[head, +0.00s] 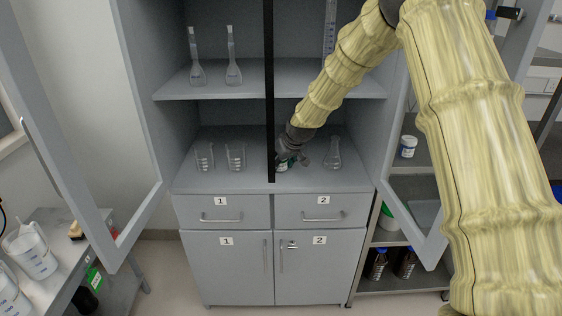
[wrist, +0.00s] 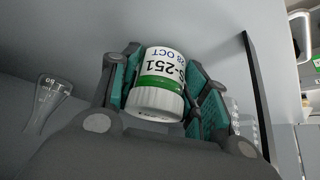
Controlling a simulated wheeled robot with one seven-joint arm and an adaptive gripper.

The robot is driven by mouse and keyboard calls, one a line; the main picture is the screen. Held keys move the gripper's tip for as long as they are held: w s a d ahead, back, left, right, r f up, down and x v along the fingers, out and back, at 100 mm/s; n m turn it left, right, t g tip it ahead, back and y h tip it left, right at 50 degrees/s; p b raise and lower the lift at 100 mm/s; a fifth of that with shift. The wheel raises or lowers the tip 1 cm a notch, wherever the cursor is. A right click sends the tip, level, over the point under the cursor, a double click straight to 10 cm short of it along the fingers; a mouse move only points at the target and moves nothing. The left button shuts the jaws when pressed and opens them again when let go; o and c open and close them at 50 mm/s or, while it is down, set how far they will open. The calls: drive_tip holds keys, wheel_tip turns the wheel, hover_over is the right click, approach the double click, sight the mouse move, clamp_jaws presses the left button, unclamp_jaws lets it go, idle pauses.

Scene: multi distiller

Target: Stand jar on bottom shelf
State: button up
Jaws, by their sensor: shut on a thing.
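My gripper (head: 289,153) reaches into the open grey cabinet, just behind the black centre post, at the bottom shelf (head: 220,183). In the wrist view my gripper (wrist: 162,88) has its teal pads on both sides of a white jar (wrist: 160,86) with a green band, a ribbed lid and a label reading "S-251" and "28 OCT". In the head view only a small part of the jar (head: 283,165) shows; the post and gripper hide the rest. It is low over the bottom shelf; I cannot tell whether it touches it.
Two glass beakers (head: 205,157) (head: 236,156) stand on the bottom shelf left of the post. A conical flask (head: 333,156) stands right of my gripper. The upper shelf (head: 215,91) holds flasks and a cylinder. Both glass doors stand open. Shelf front is clear.

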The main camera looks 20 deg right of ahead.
drive_tip(key=shift+r, duration=0.1)
drive_tip(key=o, duration=1.1)
drive_tip(key=shift+c, duration=0.2)
drive_tip(key=shift+s+r, duration=0.1)
drive_tip(key=v, duration=1.1)
drive_tip(key=shift+s+r+b, duration=0.25)
drive_tip(key=shift+r+b, duration=0.05)
drive_tip(key=shift+b, duration=0.15)
